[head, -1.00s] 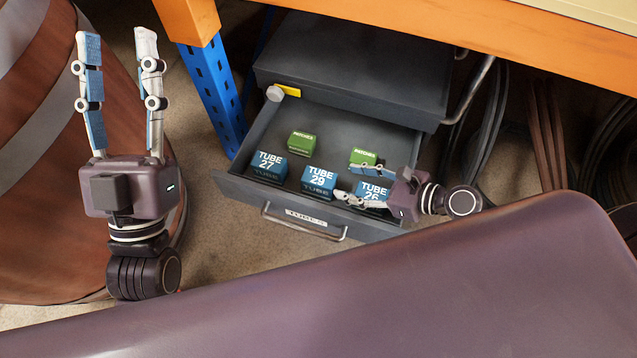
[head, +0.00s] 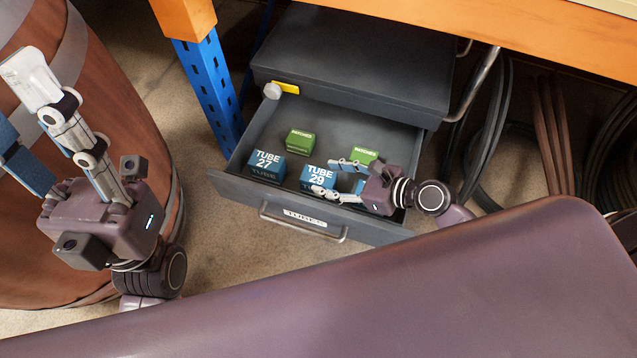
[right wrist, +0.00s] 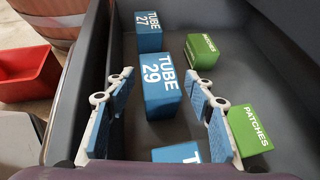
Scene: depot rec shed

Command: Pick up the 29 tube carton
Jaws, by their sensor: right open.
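The 29 tube carton (head: 318,175) is a blue box with white lettering in the open grey drawer (head: 232,186). It also shows in the right wrist view (right wrist: 160,88), upright between the spread fingertips. My right gripper (head: 338,178) is open and empty, low over the drawer from the right, its fingertips at the carton's near right side. I cannot tell whether they touch it. The 26 tube carton (right wrist: 176,153) is mostly hidden by the right gripper. My left gripper (head: 20,120) is open and empty at the far left, away from the drawer, one finger partly cut off.
The 27 tube carton (head: 266,165) stands left of the 29. Two green patches boxes (head: 300,141) (head: 364,156) are behind them. A brown barrel (head: 120,90) stands left; a red bin (right wrist: 25,75) shows in the wrist view.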

